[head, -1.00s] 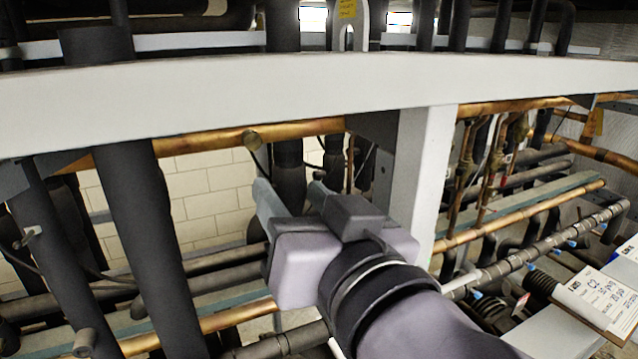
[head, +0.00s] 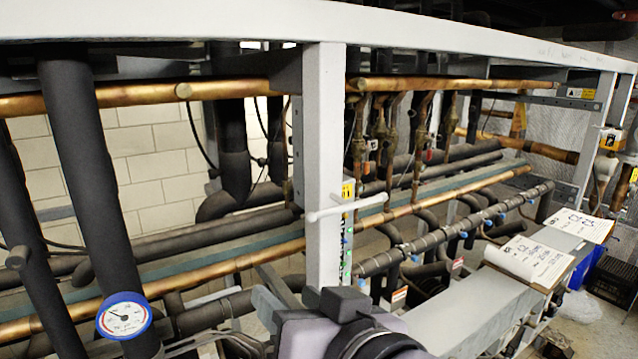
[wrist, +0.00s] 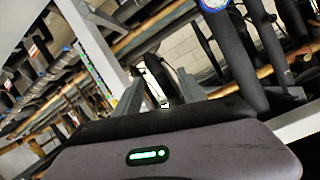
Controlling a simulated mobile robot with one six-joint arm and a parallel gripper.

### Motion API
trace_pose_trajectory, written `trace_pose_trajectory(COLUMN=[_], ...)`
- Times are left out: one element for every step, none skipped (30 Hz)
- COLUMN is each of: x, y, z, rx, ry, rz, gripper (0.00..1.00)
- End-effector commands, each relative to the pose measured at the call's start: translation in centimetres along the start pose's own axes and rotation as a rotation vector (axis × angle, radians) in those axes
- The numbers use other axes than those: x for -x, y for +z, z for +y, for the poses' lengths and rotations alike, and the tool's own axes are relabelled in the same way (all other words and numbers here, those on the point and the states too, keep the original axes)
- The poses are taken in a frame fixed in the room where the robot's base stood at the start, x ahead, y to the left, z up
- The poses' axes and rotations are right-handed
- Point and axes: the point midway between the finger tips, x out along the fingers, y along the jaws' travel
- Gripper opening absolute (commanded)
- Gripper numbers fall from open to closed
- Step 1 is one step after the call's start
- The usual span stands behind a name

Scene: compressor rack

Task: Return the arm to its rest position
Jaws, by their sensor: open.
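My gripper (head: 288,292) shows at the bottom middle of the head view, low in front of a white upright post (head: 323,160). Its grey body is cut off by the lower edge. In the wrist view my gripper (wrist: 158,90) has its two grey fingers apart, with nothing held between them. Black pipes and the pale wall lie beyond the fingers.
A white beam (head: 200,22) crosses the top. Copper pipes (head: 230,90) and dark insulated pipes run behind the post. A round gauge (head: 124,316) is at lower left. Clipboards with paper (head: 532,260) lie on a grey ledge (head: 450,310) at right.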

Motion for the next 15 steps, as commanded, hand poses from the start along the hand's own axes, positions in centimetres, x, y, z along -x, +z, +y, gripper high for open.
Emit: trace_pose_trajectory(x=[-0.9,-1.2,-1.6,-1.8,-2.0,-2.2,-2.3,-2.2,-2.0,-1.8,-1.5,-1.1,-0.7,-0.4,0.0], y=[4.1,6.0,8.9,11.4,14.1,17.9,20.8,23.6,27.0,29.4,31.5,34.0,35.6,36.9,38.2], z=[2.1,3.2,4.9,6.3,7.8,10.0,11.6,13.2,15.1,16.4,17.5,18.8,19.5,20.2,20.8], rx=[-0.018,-0.034,-0.057,-0.078,-0.102,-0.139,-0.17,-0.202,-0.248,-0.28,-0.313,-0.354,-0.38,-0.406,-0.433], ry=[0.025,0.041,0.068,0.092,0.119,0.161,0.195,0.231,0.278,0.313,0.346,0.388,0.415,0.439,0.466], rz=[-0.034,-0.06,-0.102,-0.135,-0.172,-0.223,-0.262,-0.301,-0.349,-0.382,-0.413,-0.45,-0.473,-0.493,-0.513], gripper=[0.48,0.48,0.48,0.48,0.48,0.48,0.48,0.48,0.48,0.48,0.48,0.48,0.48,0.48,0.48])
